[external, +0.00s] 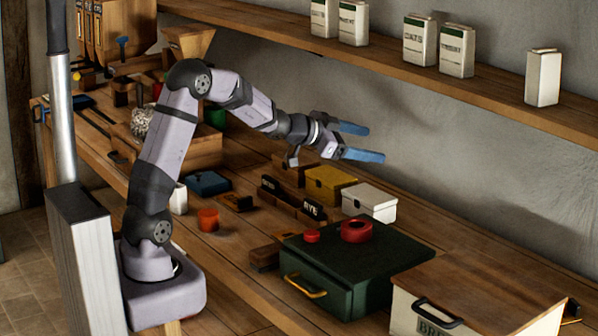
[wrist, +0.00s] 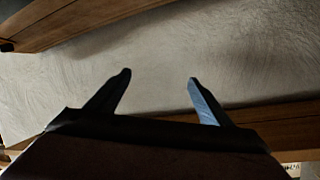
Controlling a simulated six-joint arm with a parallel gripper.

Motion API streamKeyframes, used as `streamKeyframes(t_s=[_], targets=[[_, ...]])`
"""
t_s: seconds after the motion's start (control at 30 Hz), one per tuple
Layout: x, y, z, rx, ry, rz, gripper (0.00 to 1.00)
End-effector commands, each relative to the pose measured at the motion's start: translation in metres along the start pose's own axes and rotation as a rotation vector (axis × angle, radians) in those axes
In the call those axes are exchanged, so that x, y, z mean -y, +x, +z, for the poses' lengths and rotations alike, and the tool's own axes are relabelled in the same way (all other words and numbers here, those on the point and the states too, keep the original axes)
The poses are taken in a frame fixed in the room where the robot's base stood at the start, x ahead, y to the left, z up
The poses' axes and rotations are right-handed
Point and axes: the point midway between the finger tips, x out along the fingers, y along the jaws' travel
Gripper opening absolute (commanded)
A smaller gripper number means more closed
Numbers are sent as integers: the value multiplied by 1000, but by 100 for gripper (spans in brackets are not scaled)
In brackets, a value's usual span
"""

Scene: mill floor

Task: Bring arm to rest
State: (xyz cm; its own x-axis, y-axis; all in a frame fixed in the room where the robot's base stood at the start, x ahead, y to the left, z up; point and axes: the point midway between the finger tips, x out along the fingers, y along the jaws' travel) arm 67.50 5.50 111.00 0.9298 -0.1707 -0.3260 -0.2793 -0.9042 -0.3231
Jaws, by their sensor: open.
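My gripper (external: 362,142) has two blue fingers spread apart with nothing between them. In the external view it is held in the air above the workbench, over the area of the yellow box and white box, pointing right toward the wall. In the wrist view my gripper (wrist: 160,95) also shows both fingers apart, with bare grey wall between and beyond them. My arm is raised and bent at the elbow, reaching out from its base at the bench's front edge.
A wall shelf (external: 400,60) with several white cartons runs above.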

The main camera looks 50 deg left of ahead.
Motion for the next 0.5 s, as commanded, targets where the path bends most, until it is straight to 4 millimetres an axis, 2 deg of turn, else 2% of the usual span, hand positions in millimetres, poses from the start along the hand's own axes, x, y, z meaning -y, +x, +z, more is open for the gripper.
streamKeyframes(t_s=[0.07,0.17,0.3,0.5], targets=[[-2,-23,11,116,-45,-68,74],[-14,-58,41,292,-113,-127,74],[-52,-120,88,549,-211,-143,74],[-115,-202,137,839,-317,-74,74]])
